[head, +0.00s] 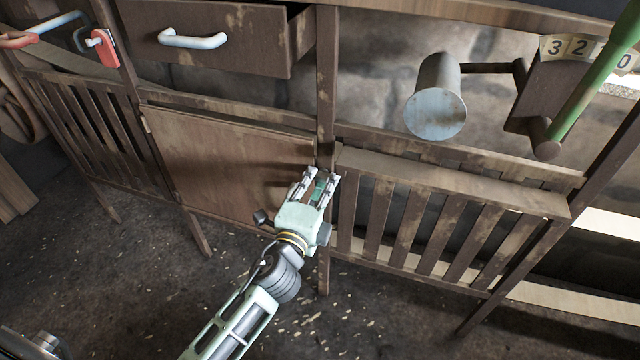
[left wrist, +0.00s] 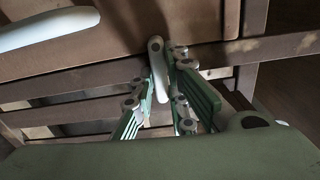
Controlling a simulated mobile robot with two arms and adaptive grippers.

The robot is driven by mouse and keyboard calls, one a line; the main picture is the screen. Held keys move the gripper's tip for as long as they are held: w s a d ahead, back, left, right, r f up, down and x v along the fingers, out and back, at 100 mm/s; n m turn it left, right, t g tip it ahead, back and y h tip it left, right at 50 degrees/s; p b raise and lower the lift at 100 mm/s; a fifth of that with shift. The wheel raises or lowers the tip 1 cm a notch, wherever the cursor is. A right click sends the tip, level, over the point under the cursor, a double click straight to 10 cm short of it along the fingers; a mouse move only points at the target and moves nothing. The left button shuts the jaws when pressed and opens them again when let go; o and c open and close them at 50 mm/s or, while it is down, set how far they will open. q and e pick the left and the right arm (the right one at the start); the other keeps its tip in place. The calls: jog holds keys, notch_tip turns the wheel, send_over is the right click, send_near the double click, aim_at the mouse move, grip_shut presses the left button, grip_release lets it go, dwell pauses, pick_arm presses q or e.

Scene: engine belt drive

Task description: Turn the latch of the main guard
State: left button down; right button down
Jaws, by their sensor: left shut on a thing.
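The main guard appears to be the brown wooden panel (head: 225,160) under the drawer, beside a wooden post. My left gripper (head: 319,180) is at the panel's right edge, by the post. In the left wrist view, a pale, narrow latch (left wrist: 156,62) stands between the green fingers of my left gripper (left wrist: 163,85), which are shut on it. The latch points roughly up and down in that view, with a wooden board behind it. In the head view the fingers hide the latch. My right gripper is not in view.
A drawer (head: 225,30) with a white handle (head: 193,40) stands partly open above. A slatted guard (head: 430,215) is to the right and another (head: 95,125) to the left. A metal cylinder (head: 435,105), number plate and green bar are at upper right. A red padlock-like piece (head: 103,47) hangs upper left.

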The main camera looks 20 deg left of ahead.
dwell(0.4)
pick_arm(q)
jog(key=c, duration=1.7)
grip_release()
jog(key=shift+c, duration=0.2)
jog(key=s, duration=1.2)
jog(key=shift+a, duration=0.25)
